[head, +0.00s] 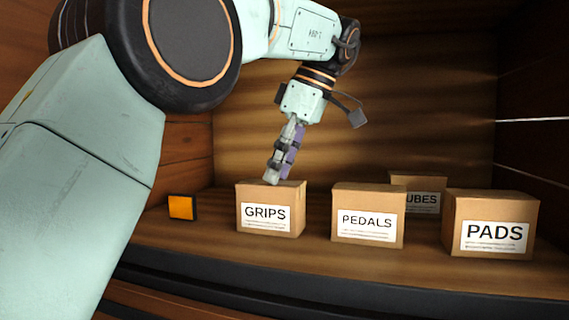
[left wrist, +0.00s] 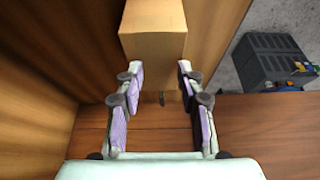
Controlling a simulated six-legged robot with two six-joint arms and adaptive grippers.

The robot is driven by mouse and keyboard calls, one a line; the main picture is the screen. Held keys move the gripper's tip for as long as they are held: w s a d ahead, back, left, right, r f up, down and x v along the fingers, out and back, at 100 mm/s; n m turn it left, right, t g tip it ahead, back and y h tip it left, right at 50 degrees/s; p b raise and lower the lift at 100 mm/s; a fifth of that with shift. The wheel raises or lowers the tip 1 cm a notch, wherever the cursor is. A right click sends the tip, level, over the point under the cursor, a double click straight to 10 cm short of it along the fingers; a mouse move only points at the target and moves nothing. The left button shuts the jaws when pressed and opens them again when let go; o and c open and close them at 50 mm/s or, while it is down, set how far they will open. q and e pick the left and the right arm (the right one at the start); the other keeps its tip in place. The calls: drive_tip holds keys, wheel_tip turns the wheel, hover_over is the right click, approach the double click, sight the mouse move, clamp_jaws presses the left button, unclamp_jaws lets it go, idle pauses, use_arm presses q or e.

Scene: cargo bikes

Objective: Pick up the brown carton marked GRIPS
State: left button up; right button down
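The brown carton marked GRIPS (head: 270,195) stands upright on the wooden cargo bed in the head view, its white label facing me. My left gripper (head: 271,180) reaches down from above, with its fingertips at the carton's top in the picture. In the left wrist view, the two fingers of the gripper (left wrist: 160,70) are spread apart with nothing clamped between them. A plain brown carton (left wrist: 153,45) lies just beyond the fingertips there, its label out of sight. I cannot tell whether the fingertips touch it. My right gripper is not in view.
Cartons marked PEDALS (head: 368,198) and PADS (head: 490,208) stand to the right. A partly hidden carton reading "UBES" (head: 425,180) is behind them. An orange block (head: 181,208) is left of GRIPS. A dark grey crate (left wrist: 270,65) is outside the bed wall.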

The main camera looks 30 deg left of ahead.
sight(259, 205)
use_arm(q)
drive_tip(key=shift+o, duration=0.3)
drive_tip(key=shift+s+a, duration=0.35)
drive_tip(key=shift+a, duration=0.4)
drive_tip(key=o, duration=0.3)
drive_tip(key=shift+d, duration=0.3)
drive_tip(key=shift+o, duration=0.8)
drive_tip(key=shift+w+d+f, duration=0.1)
drive_tip(key=shift+d+f, duration=0.05)
drive_tip(key=shift+f, duration=0.15)
drive_tip(key=o, duration=0.5)
drive_tip(key=b+x, duration=0.4)
drive_tip(key=x, duration=0.3)
drive_tip(key=shift+a+f, duration=0.2)
drive_tip(key=shift+a, duration=0.05)
drive_tip(key=shift+o, duration=0.2)
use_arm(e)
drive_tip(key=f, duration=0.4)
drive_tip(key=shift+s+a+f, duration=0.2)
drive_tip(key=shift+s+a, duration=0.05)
use_arm(q)
drive_tip(key=shift+r, duration=0.1)
drive_tip(key=shift+c, duration=0.2)
